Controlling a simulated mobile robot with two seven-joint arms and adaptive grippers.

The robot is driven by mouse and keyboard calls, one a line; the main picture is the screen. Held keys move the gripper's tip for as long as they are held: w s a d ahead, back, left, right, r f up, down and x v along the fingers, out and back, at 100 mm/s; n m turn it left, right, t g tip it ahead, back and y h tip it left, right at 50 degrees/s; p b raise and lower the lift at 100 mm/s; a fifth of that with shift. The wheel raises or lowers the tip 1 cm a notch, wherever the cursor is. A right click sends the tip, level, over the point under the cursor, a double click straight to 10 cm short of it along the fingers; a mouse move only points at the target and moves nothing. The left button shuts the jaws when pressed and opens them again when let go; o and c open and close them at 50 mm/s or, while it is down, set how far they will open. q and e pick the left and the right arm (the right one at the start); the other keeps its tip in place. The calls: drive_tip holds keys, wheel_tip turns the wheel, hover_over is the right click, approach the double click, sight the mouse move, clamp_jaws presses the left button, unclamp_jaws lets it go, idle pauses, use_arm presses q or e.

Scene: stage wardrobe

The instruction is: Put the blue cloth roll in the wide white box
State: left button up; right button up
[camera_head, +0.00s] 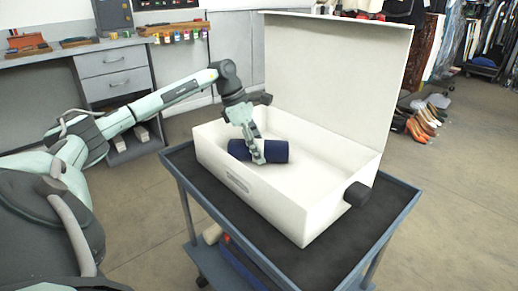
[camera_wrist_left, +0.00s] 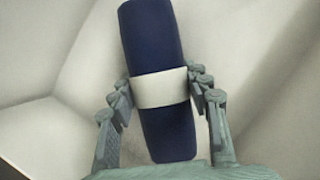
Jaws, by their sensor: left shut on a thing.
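The blue cloth roll (camera_head: 275,151) is a dark blue cylinder inside the wide white box (camera_head: 300,213), near its left end. It also shows in the left wrist view (camera_wrist_left: 152,40), with a white band around its middle. My left gripper (camera_head: 258,157) reaches down into the box and is shut on the roll, one finger on each side of the band. In the left wrist view its fingers (camera_wrist_left: 163,110) flank the roll. I cannot tell whether the roll touches the box floor. My right gripper is not in view.
The box's lid (camera_head: 335,75) stands upright at the back. The box sits on a dark cart (camera_head: 350,262), with a black block (camera_head: 356,194) at the box's right end. A workbench with drawers (camera_head: 113,65) stands behind at left. Shoes (camera_head: 420,122) lie at right.

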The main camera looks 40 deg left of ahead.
use_arm(q)
drive_tip(key=o, duration=1.2)
drive_tip(key=shift+f, duration=0.1)
drive_tip(key=shift+r, duration=0.25)
drive_tip(key=v, duration=1.1)
drive_tip(key=shift+r, duration=0.4)
